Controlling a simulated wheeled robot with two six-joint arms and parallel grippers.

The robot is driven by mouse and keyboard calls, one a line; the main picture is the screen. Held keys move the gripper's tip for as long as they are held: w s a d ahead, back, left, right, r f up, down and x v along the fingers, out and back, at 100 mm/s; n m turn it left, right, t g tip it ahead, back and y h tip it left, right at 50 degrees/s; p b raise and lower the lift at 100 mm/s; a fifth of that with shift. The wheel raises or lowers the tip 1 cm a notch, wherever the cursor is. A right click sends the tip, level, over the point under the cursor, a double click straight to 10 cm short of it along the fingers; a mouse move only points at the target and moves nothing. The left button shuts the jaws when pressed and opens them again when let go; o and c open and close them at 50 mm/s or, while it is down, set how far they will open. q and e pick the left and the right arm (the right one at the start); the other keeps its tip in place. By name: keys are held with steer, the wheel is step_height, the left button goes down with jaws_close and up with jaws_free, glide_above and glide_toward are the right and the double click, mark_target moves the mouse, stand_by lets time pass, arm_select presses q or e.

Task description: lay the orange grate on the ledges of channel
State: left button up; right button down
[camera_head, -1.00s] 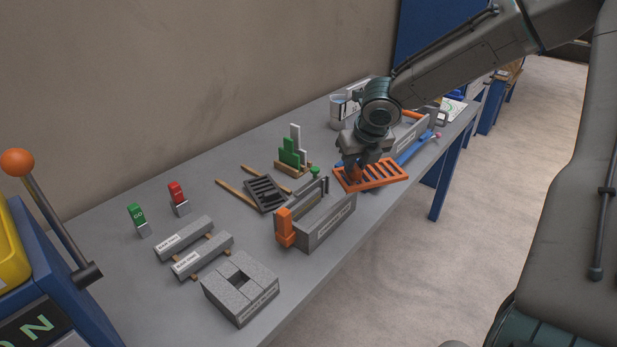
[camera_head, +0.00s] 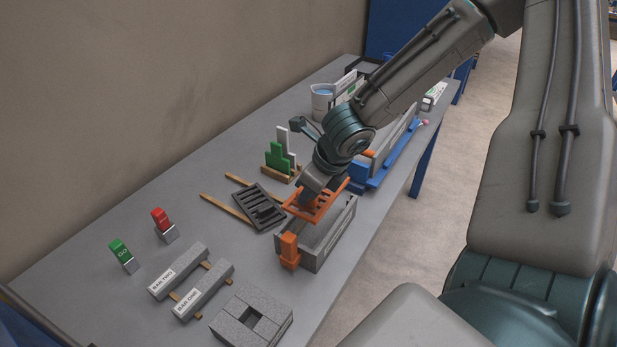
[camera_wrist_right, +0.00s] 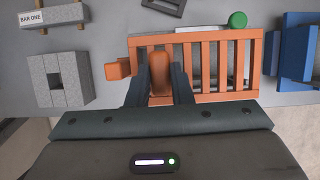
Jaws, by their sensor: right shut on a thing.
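The orange grate (camera_head: 331,204) is held over the far part of the grey channel (camera_head: 318,258). My right gripper (camera_head: 309,198) is shut on the grate's orange grip, near its left end in the right wrist view (camera_wrist_right: 160,84). In that view the grate's slats (camera_wrist_right: 215,58) cover most of the channel, so its ledges are hidden. The grate looks slightly tilted in the head view and appears above the channel; I cannot tell whether they touch. My left gripper is not in view.
An orange block (camera_head: 289,251) stands at the channel's near end. A dark grate (camera_head: 259,206) lies on wooden strips to the left. Two labelled bars (camera_head: 203,289) and a square block frame (camera_head: 270,318) sit nearer. A blue piece (camera_head: 368,178) stands beyond the channel.

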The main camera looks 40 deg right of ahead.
mark_target(309, 209)
steer(key=shift+w+r, duration=0.1)
step_height(309, 209, down, 4)
steer(key=b, duration=0.3)
steer(key=shift+f+b, duration=0.6)
steer(key=shift+f, duration=0.35)
stand_by(0.4)
steer(key=shift+p, duration=0.75)
stand_by(0.5)
steer(key=shift+f+b, duration=1.35)
steer(key=shift+f, duration=0.45)
steer(key=c, duration=1.2)
jaws_free()
steer(key=shift+r, duration=0.1)
